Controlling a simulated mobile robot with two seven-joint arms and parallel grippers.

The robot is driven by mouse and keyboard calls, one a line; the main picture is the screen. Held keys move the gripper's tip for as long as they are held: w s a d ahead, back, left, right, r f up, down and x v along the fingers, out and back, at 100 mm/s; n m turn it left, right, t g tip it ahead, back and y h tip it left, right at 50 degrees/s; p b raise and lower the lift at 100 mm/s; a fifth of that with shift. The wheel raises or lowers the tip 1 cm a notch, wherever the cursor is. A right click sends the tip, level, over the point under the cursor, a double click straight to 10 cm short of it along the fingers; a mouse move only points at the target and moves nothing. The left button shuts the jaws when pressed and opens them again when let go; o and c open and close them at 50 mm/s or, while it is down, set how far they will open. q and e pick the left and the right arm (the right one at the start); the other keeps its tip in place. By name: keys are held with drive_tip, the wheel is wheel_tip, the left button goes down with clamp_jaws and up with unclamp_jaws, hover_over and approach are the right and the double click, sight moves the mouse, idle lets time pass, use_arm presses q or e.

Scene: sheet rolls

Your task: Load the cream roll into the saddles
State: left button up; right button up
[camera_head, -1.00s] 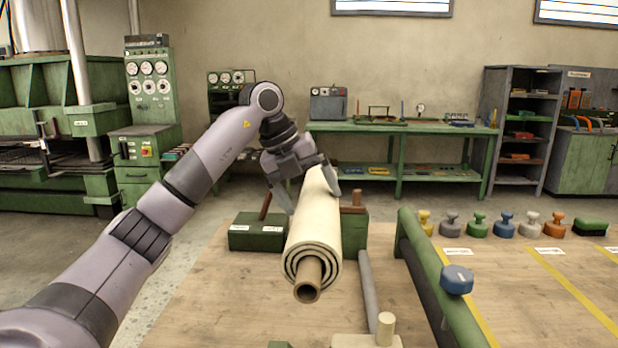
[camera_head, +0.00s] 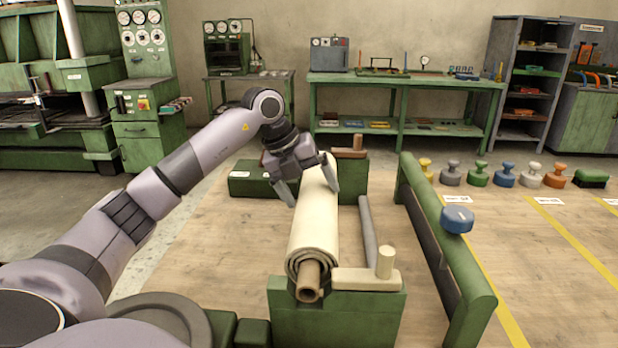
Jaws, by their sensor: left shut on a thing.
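The cream roll (camera_head: 314,225) lies lengthwise away from me, with a brown core (camera_head: 308,283) sticking out of its near end. My left gripper (camera_head: 310,186) is shut on the roll near its far end, one finger on each side. The core's near end is at the top of the front green saddle block (camera_head: 335,320), beside a cream latch bar with a peg (camera_head: 385,262). I cannot tell whether it rests there. The rear green saddle block (camera_head: 352,177), with a brown latch piece (camera_head: 345,152), is partly hidden by roll and gripper. My right gripper is not in view.
A grey rod (camera_head: 369,232) runs beside the roll. A green rail with a blue knob (camera_head: 457,219) stands to its right. Several coloured knobbed pieces (camera_head: 505,175) line the table's far right. Bare wooden tabletop (camera_head: 550,270) lies right of the rail.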

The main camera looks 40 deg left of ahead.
use_arm(q)
drive_tip(key=shift+f, duration=0.1)
drive_tip(key=o, duration=1.7)
drive_tip(key=shift+f, duration=0.25)
drive_tip(key=shift+s+d, duration=0.1)
drive_tip(key=shift+r, duration=0.15)
drive_tip(key=p+v, duration=0.1)
drive_tip(key=v, duration=1)
drive_tip(key=shift+s+r, duration=0.1)
drive_tip(key=shift+r, duration=0.25)
